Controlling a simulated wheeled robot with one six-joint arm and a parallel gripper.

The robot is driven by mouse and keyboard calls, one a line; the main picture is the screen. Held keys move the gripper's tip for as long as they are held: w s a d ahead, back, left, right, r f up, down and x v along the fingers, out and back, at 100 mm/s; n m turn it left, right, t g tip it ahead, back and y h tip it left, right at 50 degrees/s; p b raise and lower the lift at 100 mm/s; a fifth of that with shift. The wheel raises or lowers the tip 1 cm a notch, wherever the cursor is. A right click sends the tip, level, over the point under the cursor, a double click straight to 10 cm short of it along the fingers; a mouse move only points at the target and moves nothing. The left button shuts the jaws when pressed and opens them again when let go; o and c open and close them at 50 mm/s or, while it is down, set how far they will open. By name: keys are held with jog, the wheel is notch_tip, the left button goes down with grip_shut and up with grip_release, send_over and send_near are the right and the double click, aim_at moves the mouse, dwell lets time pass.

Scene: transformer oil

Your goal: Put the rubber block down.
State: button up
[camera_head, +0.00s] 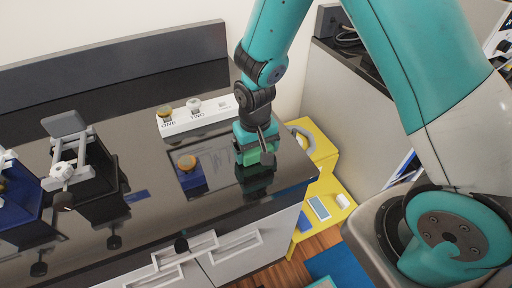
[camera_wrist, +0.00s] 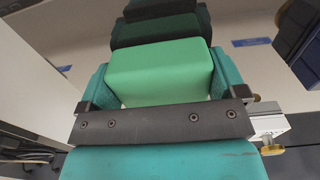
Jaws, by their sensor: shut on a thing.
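The rubber block (camera_wrist: 160,75) is a plain green block, seen large in the wrist view between the two teal fingers. My gripper (camera_head: 256,156) is shut on it, over the right end of the glossy black counter (camera_head: 150,220) in the head view. The fingers press on the block's left and right sides. In the head view the block is small and partly hidden by the gripper. Dark reflections lie just beyond and below it. I cannot tell whether its underside touches the counter.
A white rack (camera_head: 215,114) marked ONE and TWO holds capped items behind the gripper. A gold-capped blue container (camera_head: 188,172) stands to the left. A black box (camera_head: 95,175) and a blue bin (camera_head: 22,212) are farther left. A yellow shelf (camera_head: 322,180) is beyond the counter's right edge.

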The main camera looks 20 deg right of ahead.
jog(key=shift+f, duration=0.2)
jog(key=o, duration=0.6)
notch_tip(320, 180, up, 12)
jog(key=b, duration=0.1)
jog(key=s+a+r+n+y, duration=0.2)
jog(key=s+r, duration=0.3)
jog(key=s, duration=0.4)
jog(key=s+a+r+n+y, duration=0.2)
jog(key=s+r+n, duration=0.3)
jog(key=s, duration=0.4)
jog(key=shift+s+a+r, duration=0.15)
jog(key=shift+a+r, duration=0.1)
jog(key=shift+r, duration=0.5)
